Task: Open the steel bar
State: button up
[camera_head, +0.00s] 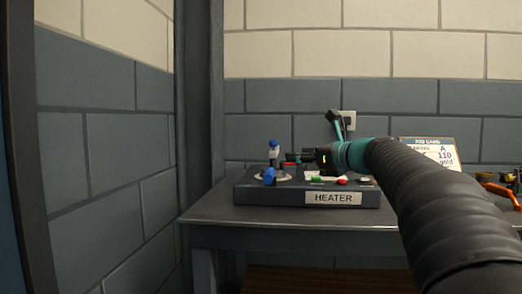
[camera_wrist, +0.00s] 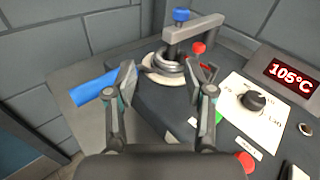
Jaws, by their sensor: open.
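The steel bar (camera_wrist: 196,28) is a grey bar in the wrist view, lying above a round ringed metal seat (camera_wrist: 163,66) on the heater. A blue knob (camera_wrist: 181,15) tops the bar near one end; the knob also shows in the head view (camera_head: 273,143). A red knob (camera_wrist: 199,47) is just beside the bar. A thick blue handle (camera_wrist: 106,87) sticks out to the left of the seat. My gripper (camera_wrist: 161,84) is open, its two fingers apart and nothing between them, on the near side of the seat. In the head view my gripper (camera_head: 296,158) hides part of the heater's back.
The dark heater box (camera_head: 256,196) stands on a grey table (camera_head: 212,213). Its top has a dial (camera_wrist: 253,101), a 105°C display (camera_wrist: 291,73), and green and red buttons. A job card (camera_head: 430,152) stands at the right, near orange-handled tools (camera_head: 497,188). The table's left end is clear.

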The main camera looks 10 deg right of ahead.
aim_at(276, 143)
jog(key=shift+m+t, duration=0.5)
jog(key=shift+m, duration=0.4)
jog(key=x, duration=0.4)
jog(key=w+d+r+p+x, duration=0.1)
jog(key=x, duration=0.4)
jog(key=d+r+x, duration=0.1)
jog(key=x, duration=0.4)
jog(key=shift+w+d, duration=0.1)
jog(key=shift+w, duration=0.2)
grip_shut()
